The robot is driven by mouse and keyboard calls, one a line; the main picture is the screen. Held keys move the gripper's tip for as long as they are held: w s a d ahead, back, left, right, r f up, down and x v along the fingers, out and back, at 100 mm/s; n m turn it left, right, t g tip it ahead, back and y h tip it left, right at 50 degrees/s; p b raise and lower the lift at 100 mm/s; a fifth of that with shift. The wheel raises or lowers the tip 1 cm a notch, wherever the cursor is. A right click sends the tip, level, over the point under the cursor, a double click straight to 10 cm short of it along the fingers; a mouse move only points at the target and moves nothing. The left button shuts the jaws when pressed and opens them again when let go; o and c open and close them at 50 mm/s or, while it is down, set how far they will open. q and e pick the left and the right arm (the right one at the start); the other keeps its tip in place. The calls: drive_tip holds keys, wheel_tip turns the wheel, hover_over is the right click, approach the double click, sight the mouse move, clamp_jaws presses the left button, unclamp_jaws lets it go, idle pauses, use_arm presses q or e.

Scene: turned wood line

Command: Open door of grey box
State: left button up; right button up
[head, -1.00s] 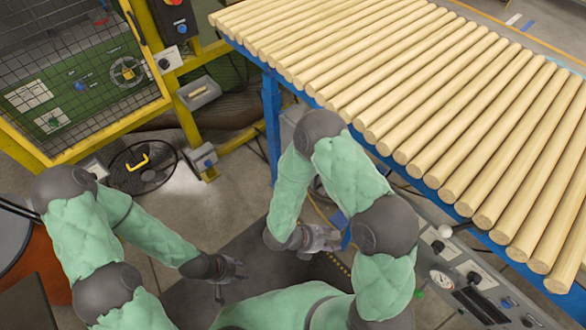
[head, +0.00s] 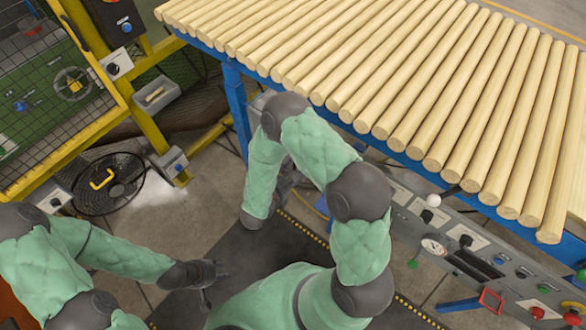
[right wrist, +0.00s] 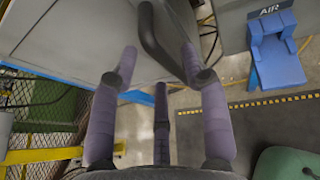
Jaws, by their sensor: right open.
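The grey box (right wrist: 70,28) fills the upper left of the right wrist view as a large flat grey face. A dark curved bar handle (right wrist: 150,38) stands out from it. My right gripper (right wrist: 159,62) is open, with its purple-grey fingers spread on either side of the handle's lower part; I cannot tell whether they touch it. In the head view the right gripper (head: 287,183) is mostly hidden behind my own arm, and the box is largely hidden there too. My left gripper (head: 213,276) is low at the left, empty, with its fingers apart.
A blue-framed table (head: 236,105) carries a row of wooden rods (head: 400,75). A control panel (head: 470,255) runs below its edge. A yellow mesh fence (head: 125,95) and a black fan (head: 108,183) are at left. A blue AIR bracket (right wrist: 275,55) is right of the handle.

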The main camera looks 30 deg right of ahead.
drive_tip(key=shift+b+x, duration=0.3)
drive_tip(key=shift+x, duration=1.25)
clamp_jaws()
